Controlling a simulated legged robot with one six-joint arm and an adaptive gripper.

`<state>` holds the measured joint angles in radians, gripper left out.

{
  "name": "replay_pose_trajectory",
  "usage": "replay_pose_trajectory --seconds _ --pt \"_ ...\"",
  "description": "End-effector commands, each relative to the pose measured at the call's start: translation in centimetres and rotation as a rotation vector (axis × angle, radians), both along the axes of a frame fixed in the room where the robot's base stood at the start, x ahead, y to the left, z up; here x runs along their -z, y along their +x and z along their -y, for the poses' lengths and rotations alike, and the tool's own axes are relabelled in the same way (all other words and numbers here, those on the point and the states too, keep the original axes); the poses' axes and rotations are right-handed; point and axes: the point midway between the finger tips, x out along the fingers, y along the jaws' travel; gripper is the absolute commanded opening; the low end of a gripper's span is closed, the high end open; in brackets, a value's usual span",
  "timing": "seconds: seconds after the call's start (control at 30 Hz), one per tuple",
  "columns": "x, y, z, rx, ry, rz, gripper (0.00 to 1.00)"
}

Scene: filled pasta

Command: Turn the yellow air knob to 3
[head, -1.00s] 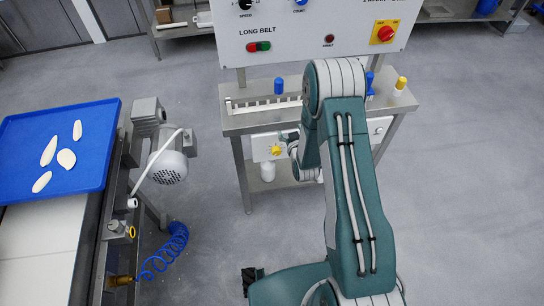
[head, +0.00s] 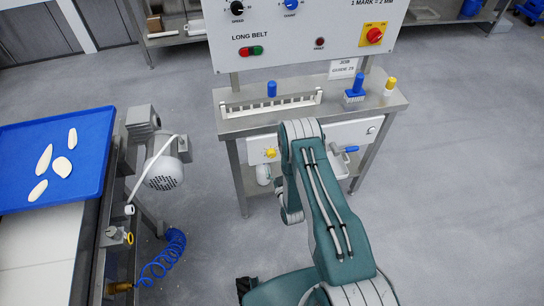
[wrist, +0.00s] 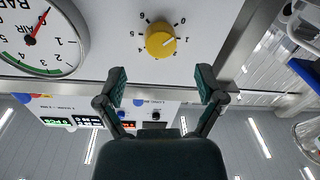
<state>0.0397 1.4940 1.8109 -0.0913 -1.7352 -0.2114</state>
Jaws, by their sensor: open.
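The yellow air knob (wrist: 161,40) is round and sits on a white panel with a ring of printed numbers around it, seen upside down in the wrist view. A pale mark on the knob points toward the right of the picture; I cannot tell which number it meets. In the head view the knob (head: 270,153) shows on the front of the white box under the bench. My gripper (wrist: 162,76) is open and empty, its two fingertips apart and below the knob in the wrist picture, not touching it. In the head view the gripper is hidden by my arm.
A round pressure gauge (wrist: 38,35) sits left of the knob in the wrist view. The steel bench (head: 360,110) stands above the white box and carries blue and yellow parts. A blue tray (head: 85,150) with pasta pieces lies on the left machine. The floor at right is clear.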

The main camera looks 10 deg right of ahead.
Motion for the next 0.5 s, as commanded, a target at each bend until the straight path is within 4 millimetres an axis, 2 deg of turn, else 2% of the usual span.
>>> replay_pose_trajectory --seconds 0.1,0.23,0.5 --pt "-0.1 2.3 -0.1 0.000 -0.001 0.003 0.87" --pt "0.0 4.2 -0.2 0.001 -0.001 0.002 0.87" --pt "0.0 5.7 -0.3 0.000 0.000 -0.001 0.87"
